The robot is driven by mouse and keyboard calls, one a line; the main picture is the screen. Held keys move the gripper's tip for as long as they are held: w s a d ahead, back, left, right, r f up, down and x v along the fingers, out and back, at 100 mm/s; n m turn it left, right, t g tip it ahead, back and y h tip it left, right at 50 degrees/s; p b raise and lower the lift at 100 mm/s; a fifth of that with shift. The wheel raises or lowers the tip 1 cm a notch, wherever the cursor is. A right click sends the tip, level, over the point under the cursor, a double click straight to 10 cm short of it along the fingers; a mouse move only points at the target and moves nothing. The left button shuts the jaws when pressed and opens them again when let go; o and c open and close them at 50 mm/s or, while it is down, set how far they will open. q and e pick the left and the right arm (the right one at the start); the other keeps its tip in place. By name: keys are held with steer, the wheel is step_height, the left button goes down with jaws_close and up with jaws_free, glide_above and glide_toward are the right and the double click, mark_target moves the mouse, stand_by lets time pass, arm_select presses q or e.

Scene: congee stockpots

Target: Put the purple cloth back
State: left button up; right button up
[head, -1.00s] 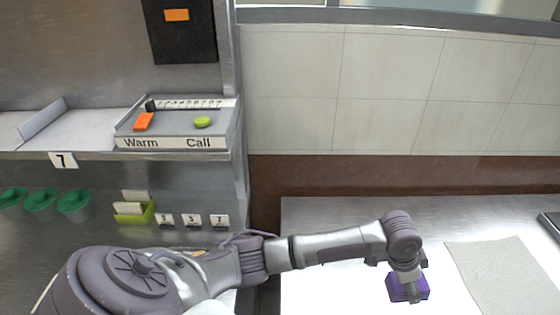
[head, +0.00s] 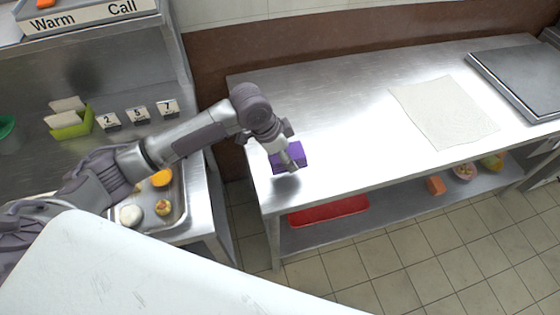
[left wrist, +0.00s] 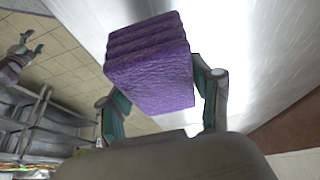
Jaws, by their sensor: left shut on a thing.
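The purple cloth (head: 290,156) is a thick folded block with several layers. In the left wrist view the cloth (left wrist: 150,65) sits between the two fingers of my left gripper (left wrist: 160,100), which is shut on it. In the head view my left gripper (head: 287,150) is over the left end of the steel table (head: 340,85). I cannot tell whether the cloth touches the tabletop. My right gripper is not in the head view; a gripper at the left edge of the left wrist view (left wrist: 28,45) looks like my right one, with its fingers apart.
A pale cloth (head: 443,110) lies flat on the table, with a grey slab (head: 520,75) at the far right. A red tray (head: 328,209) and an orange block (head: 435,185) are on the lower shelf. A metal tray (head: 180,205) with food stands left. The table's middle is clear.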

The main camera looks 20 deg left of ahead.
arm_select(q)
steer(key=shift+w+a+f, duration=0.1)
steer(key=shift+a+f, duration=0.4)
steer(key=shift+a, duration=0.25)
step_height(320, 180, down, 4)
steer(key=shift+r+p, duration=0.1)
steer(key=shift+p, duration=0.25)
steer(key=shift+f, duration=0.25)
steer(key=o, duration=1.1)
